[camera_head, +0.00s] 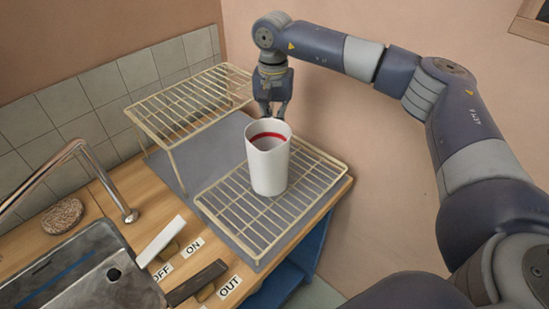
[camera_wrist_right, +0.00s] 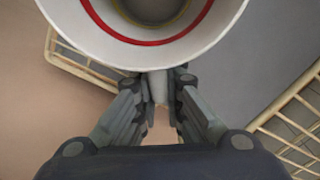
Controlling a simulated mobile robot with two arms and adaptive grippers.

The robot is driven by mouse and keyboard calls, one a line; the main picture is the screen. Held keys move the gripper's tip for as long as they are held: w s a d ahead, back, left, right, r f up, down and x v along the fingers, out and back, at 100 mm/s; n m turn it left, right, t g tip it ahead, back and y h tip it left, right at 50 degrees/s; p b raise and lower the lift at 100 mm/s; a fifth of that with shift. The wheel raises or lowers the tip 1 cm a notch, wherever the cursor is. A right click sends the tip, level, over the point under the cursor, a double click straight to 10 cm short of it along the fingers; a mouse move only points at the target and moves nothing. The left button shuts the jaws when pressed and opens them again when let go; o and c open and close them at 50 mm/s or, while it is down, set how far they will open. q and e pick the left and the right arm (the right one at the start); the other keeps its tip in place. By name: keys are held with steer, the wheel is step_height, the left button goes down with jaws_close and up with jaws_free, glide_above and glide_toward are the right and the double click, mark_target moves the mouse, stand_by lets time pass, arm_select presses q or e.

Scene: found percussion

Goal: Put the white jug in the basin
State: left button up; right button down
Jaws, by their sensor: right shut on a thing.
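The white jug (camera_head: 268,165) has a red band inside its rim and is upright at the low wire rack; I cannot tell whether it touches the rack. My right gripper (camera_head: 270,108) comes from behind the jug. In the right wrist view, the fingers of the gripper (camera_wrist_right: 161,95) are shut on the jug's handle, and the jug's open mouth (camera_wrist_right: 190,42) fills the top. The grey metal basin (camera_head: 125,292) is at the lower left, partly cut off by the frame. My left gripper is not in view.
The low wire rack (camera_head: 225,213) lies at the counter's right end; a raised wire rack (camera_head: 185,103) stands behind it. A curved tap (camera_head: 60,160) rises behind the basin. White (camera_head: 160,243) and dark (camera_head: 197,283) levers with labels lie between basin and rack. A round brown sponge (camera_head: 62,215) is near the wall.

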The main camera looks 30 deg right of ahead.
mark_target(270, 153)
steer(key=shift+r, duration=0.15)
steer(key=shift+r+b, duration=0.35)
steer(key=shift+r, duration=0.25)
step_height(270, 153, up, 2)
steer(key=shift+s+a+b, duration=0.1)
steer(key=shift+b, duration=0.4)
steer(key=s+a+r+b, duration=0.1)
steer(key=s+a+b, duration=0.3)
steer(key=s, duration=1)
steer(key=a, duration=0.2)
steer(key=shift+s+a+r, duration=0.15)
steer(key=shift+a+r, duration=0.15)
steer(key=shift+a, duration=0.1)
